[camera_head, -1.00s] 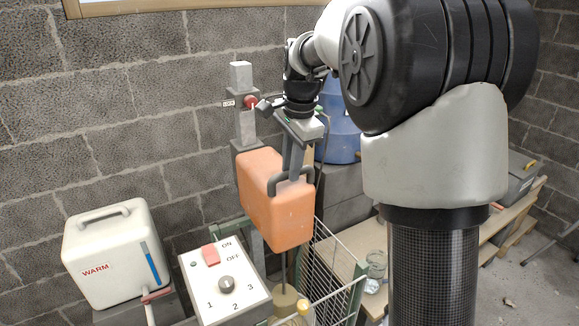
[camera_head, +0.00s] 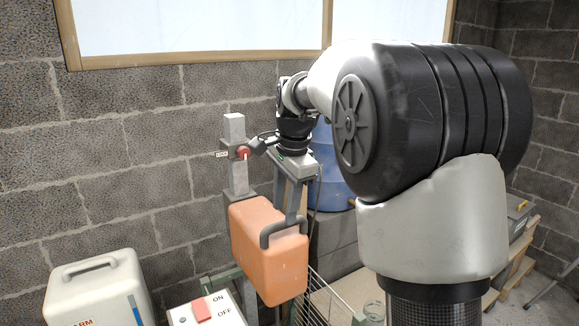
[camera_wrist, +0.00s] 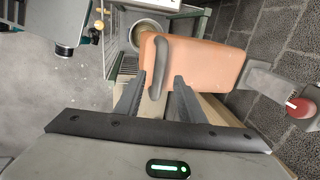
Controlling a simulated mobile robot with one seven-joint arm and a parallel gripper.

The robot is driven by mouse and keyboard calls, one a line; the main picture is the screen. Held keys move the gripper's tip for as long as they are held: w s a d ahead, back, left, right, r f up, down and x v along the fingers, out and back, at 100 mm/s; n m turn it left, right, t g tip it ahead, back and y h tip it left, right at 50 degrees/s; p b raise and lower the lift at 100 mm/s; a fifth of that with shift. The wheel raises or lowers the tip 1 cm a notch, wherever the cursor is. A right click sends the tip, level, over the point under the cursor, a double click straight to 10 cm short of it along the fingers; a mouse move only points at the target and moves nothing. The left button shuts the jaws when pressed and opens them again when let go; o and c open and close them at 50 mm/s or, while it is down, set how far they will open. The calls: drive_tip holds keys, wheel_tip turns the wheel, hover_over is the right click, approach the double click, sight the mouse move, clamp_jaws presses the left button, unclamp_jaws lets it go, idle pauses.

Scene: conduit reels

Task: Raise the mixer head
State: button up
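The mixer head (camera_head: 265,255) is an orange box with a dark grey handle (camera_head: 283,228) on its front end. It is joined to a grey post (camera_head: 237,160) carrying a red knob (camera_head: 243,152) and a small lock label. In the head view my gripper (camera_head: 293,210) points down at the handle. In the wrist view the handle (camera_wrist: 161,66) lies between the tips of my open gripper (camera_wrist: 158,80), with a small gap on each side. The knob (camera_wrist: 299,107) shows at right. A bowl (camera_wrist: 148,27) is partly hidden beyond the orange head.
A white control box (camera_head: 208,309) with a red switch stands front left of the mixer. A white appliance (camera_head: 100,287) stands further left. A wire guard (camera_head: 318,296) is below right of the head, and a blue container (camera_head: 330,170) behind. A block wall closes the back.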

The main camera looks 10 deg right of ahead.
wheel_tip(320, 180, up, 14)
drive_tip(key=s+p, duration=0.1)
drive_tip(key=s, duration=0.1)
drive_tip(key=shift+s+d+r, duration=0.15)
drive_tip(key=shift+s+d, duration=0.2)
drive_tip(key=shift+d, duration=0.1)
drive_tip(key=s+f+n+t, duration=0.1)
drive_tip(key=s+f+n, duration=0.6)
drive_tip(key=s, duration=0.5)
drive_tip(key=s+f+n+t, duration=0.2)
drive_tip(key=s+f+n, duration=0.5)
drive_tip(key=s, duration=0.6)
drive_tip(key=shift+a+t+h, duration=0.3)
drive_tip(key=shift+a, duration=0.15)
drive_tip(key=shift+s, duration=0.1)
